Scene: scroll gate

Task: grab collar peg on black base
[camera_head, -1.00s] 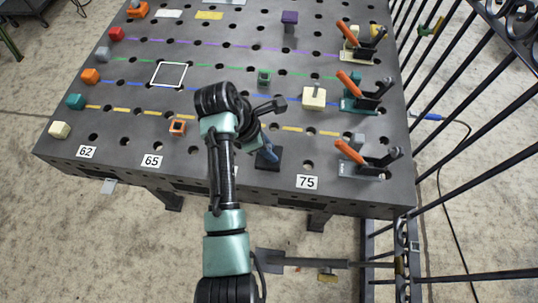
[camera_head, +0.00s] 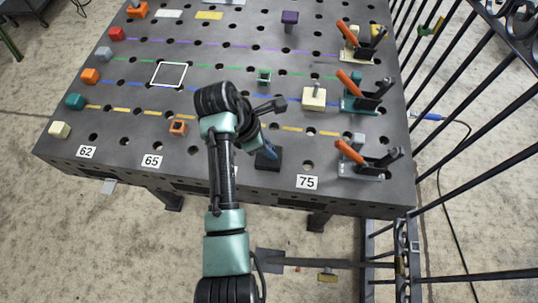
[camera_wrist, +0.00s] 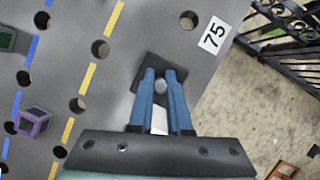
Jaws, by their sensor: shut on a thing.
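The black base (camera_head: 268,158) stands on the dark table near its front edge, left of the 75 label. In the wrist view the black base (camera_wrist: 146,66) is a tilted dark square under my fingertips. The collar peg (camera_wrist: 161,87) shows as a small pale grey round piece between my two blue fingers. My gripper (camera_wrist: 164,74) is shut on it, with the fingertips over the base. In the head view my gripper (camera_head: 269,151) is small and comes down at the base; the peg is hidden there.
An orange open cube (camera_head: 178,127) lies left of my arm. A cream block with a post (camera_head: 314,98) and several orange-handled clamps (camera_head: 350,151) stand to the right. A black railing (camera_head: 470,150) runs beyond the table's right edge.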

